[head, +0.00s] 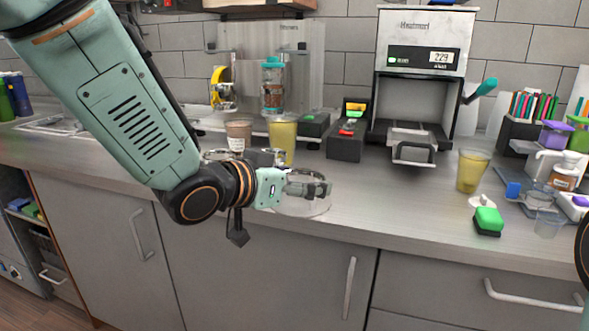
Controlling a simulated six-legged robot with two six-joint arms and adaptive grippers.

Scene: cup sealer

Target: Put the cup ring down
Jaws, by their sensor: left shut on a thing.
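My left gripper (312,187) reaches in from the left over the front part of the counter. It is shut on the cup ring (318,209), a thin pale grey, round piece. The ring is at or just above the counter top near its front edge; I cannot tell whether it touches. The gripper's fingers hide the far part of the ring. The cup sealer (411,100) stands at the back with its empty-looking tray (413,149) extended toward the front. My right gripper is out of view.
A yellow cup (283,140) and a brownish cup (238,134) stand behind my left gripper. Another yellow cup (471,171), a green-topped block (488,221) and a clear cup (548,224) stand to the right. The counter (390,205) right of the ring is clear.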

